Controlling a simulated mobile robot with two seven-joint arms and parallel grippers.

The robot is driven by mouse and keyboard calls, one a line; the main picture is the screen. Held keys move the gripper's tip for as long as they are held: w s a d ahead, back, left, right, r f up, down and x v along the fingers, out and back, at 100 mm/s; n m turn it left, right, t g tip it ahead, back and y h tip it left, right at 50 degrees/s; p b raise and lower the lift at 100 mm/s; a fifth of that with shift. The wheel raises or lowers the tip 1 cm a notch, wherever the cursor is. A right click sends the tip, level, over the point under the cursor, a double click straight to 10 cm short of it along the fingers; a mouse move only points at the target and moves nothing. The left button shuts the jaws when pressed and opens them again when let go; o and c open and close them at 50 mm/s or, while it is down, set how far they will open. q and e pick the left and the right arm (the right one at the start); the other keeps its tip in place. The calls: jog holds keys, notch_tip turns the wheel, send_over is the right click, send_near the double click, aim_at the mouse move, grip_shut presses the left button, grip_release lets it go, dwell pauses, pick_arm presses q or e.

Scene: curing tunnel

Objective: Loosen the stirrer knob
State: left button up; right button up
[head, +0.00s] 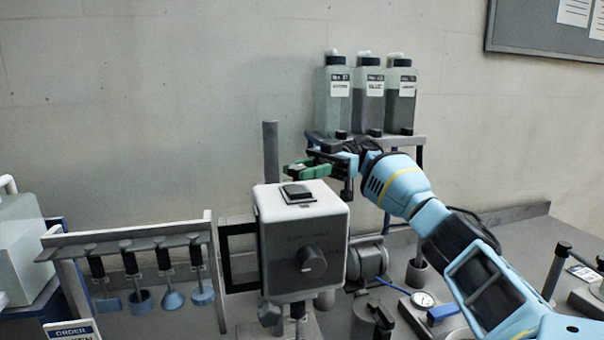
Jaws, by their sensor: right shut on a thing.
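The stirrer (333,225) is a white box with a dark grey front, in the middle of the head view. A round dark dial (311,262) is on its front, and a small dark pad (298,193) is on top. A green knob-like part (311,171) shows above and behind the box, beside a grey upright rod (270,150). My right gripper (322,164) reaches in from the right and is shut on this green part. Its fingers partly cover it, and I cannot tell what the part is fixed to. My left gripper is not in view.
Several bottles (369,98) stand on a raised shelf just behind my right gripper. A rack (128,237) with hanging stirring tools is at the left. A round gauge (423,299) lies on the bench at the right. The wall above the rack is bare.

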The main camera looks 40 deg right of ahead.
jog(key=shift+r+g, duration=0.1)
jog(key=shift+g, duration=0.2)
jog(key=o, duration=1)
